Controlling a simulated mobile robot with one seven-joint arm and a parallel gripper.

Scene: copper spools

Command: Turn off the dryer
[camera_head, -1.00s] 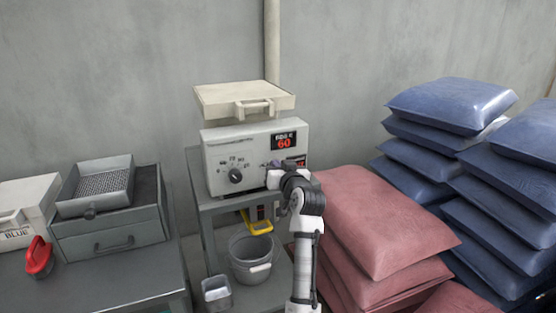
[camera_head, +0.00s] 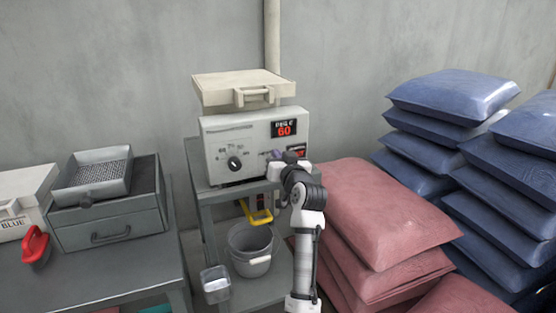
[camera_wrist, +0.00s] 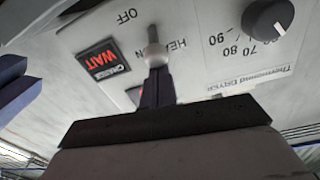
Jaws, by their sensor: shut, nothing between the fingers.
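The dryer (camera_head: 218,150) is a pale box on a grey stand, with a red display (camera_head: 285,129) reading 60 and a black dial (camera_head: 234,163). The wrist view shows its panel inverted, with OFF and partly hidden heater lettering, a lit red WAIT lamp (camera_wrist: 103,60) and the dial (camera_wrist: 268,18). A silver toggle switch (camera_wrist: 153,38) stands between the OFF and heater lettering. My gripper (camera_wrist: 156,80) is shut and empty, its dark fingertips right at the ball end of the switch; I cannot tell whether they touch. In the head view, my gripper (camera_head: 276,156) is at the dryer's front right.
Pink sacks (camera_head: 385,217) and blue sacks (camera_head: 455,100) are stacked at right. A red scoop (camera_head: 36,246) lies on the left bench.

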